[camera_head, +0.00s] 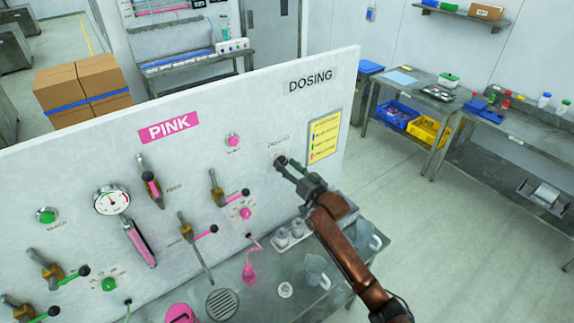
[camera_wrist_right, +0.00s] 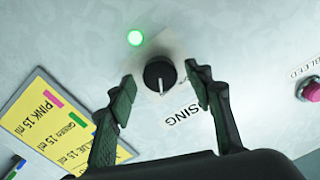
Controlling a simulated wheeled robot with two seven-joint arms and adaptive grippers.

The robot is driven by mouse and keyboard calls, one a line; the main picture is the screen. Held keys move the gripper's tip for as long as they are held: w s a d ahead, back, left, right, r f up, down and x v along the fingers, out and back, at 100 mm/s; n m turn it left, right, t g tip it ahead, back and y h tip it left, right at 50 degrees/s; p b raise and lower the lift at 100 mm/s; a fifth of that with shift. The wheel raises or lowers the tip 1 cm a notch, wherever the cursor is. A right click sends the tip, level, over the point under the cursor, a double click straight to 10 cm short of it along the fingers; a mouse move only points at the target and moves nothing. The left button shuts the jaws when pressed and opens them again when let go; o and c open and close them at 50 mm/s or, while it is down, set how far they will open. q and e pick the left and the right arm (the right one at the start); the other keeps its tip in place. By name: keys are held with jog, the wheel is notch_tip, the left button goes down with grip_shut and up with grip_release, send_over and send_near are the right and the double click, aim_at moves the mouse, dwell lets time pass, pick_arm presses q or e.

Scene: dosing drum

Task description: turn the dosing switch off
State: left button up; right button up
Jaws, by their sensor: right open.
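The dosing switch is a round black knob (camera_wrist_right: 158,74) with a white pointer line, on the white panel beside the partly hidden word "DOSING". In the wrist view its line points down, towards my palm. A green lamp (camera_wrist_right: 135,37) glows next to it. My right gripper (camera_head: 289,167) is open in front of the knob at the panel's right part. In the wrist view its two dark fingers stand on either side of the knob, with visible gaps. In the head view the fingers partly cover the switch. My left gripper is not in view.
A yellow dosing label (camera_head: 324,136) is right of the switch. Pink and green valve handles, a gauge (camera_head: 111,200) and a pink button (camera_head: 232,140) fill the panel's left. Below, a metal bench holds a tray of jars (camera_head: 293,234) and jugs.

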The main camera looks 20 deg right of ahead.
jog(key=shift+c, duration=0.3)
jog(key=c, duration=1.1)
jog(key=shift+n, duration=0.3)
jog(key=n+b, duration=0.1)
jog(key=n, duration=0.4)
jog(key=n+b, duration=0.1)
jog(key=n, duration=0.5)
jog(key=shift+n, duration=0.3)
